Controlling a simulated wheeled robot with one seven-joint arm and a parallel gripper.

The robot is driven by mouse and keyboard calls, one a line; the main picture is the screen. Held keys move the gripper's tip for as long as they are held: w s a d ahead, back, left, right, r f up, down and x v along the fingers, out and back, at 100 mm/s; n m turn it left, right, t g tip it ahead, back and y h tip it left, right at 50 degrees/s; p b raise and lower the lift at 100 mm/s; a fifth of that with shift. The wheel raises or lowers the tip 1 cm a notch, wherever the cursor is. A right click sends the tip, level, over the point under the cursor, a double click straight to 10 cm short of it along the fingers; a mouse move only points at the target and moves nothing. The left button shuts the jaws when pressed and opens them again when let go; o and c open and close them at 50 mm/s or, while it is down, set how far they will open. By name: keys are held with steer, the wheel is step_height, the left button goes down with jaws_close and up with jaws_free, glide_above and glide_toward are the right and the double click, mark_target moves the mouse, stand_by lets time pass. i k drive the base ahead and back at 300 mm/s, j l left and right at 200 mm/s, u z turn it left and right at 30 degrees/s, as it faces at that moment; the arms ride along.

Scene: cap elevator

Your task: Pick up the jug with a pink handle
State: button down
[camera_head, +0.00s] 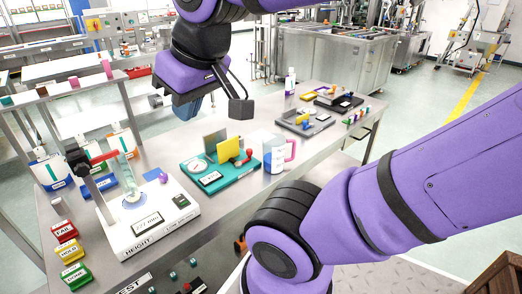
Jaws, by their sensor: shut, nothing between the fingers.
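The jug (274,158) stands upright on the metal bench in the head view. It is clear to white with a blue mark on its side, and its pink handle (290,150) faces right. My gripper (186,112) hangs from the purple arm above the bench, to the upper left of the jug and apart from it. It is shut and empty. Its fingertips are small and partly merged with the background.
A teal scale (222,177) with a yellow plate stands just left of the jug. A white height gauge (148,222) is at front left. Bare bench shows right of the jug.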

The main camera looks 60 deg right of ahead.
mark_target(279, 153)
steer(key=k+z, duration=0.1)
steer(key=z, duration=1.4)
